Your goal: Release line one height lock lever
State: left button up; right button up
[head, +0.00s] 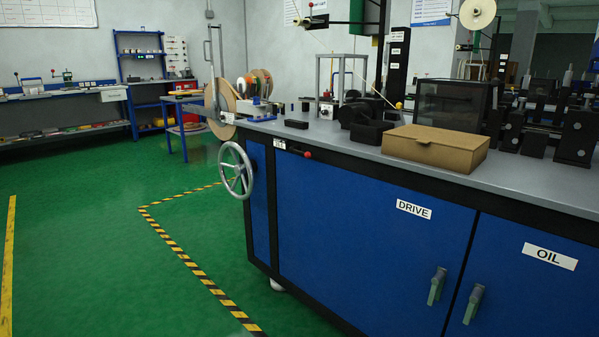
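A small lever with a red knob (307,154) sticks out from the dark top edge of the blue cabinet's front, just right of a small white label (279,143). The label's print is too small to read surely. I take this to be the height lock lever, but the frame does not confirm it. A grey spoked handwheel (236,170) is mounted at the cabinet's left end. Neither of my grippers is in view.
The blue cabinet (360,220) fills the right, with DRIVE and OIL doors and green handles. A cardboard box (436,147) sits on its grey top. Open green floor (110,240) lies to the left, with yellow-black striped tape (195,270). Shelves (145,80) stand behind.

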aim_at(300, 153)
jog(key=i+j, duration=0.55)
jog(key=j, duration=0.25)
jog(key=i+j+u, duration=0.1)
jog(key=i+j, duration=0.5)
jog(key=j, duration=0.2)
jog(key=i+j, duration=0.6)
jog(key=j, duration=0.15)
